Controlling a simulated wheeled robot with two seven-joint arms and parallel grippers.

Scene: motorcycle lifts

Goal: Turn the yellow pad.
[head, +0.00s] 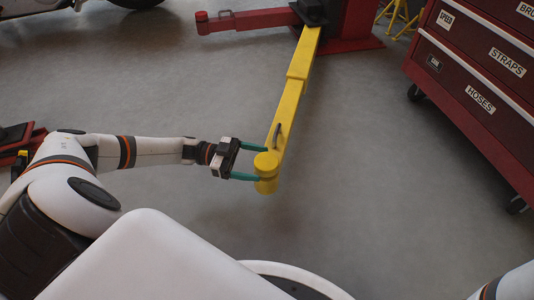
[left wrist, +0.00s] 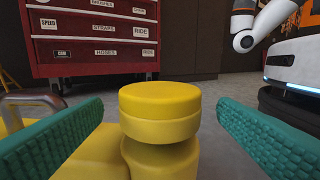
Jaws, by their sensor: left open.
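The yellow pad (head: 266,162) is a round disc at the near end of a long yellow lift arm (head: 292,97). In the left wrist view the pad (left wrist: 160,110) stands upright on a yellow round base, in the middle between the fingers. My left gripper (head: 250,163) is open, with one green finger on each side of the pad. In the left wrist view both fingers (left wrist: 160,135) show a gap to the pad. My right gripper is not in view; only a piece of my right arm shows at the lower right of the head view.
A curved metal handle (head: 277,135) rises from the lift arm near the pad. A red lift post (head: 352,20) with a second, red arm (head: 245,20) stands at the back. A red tool cabinet (head: 475,85) stands at the right. The grey floor around the pad is clear.

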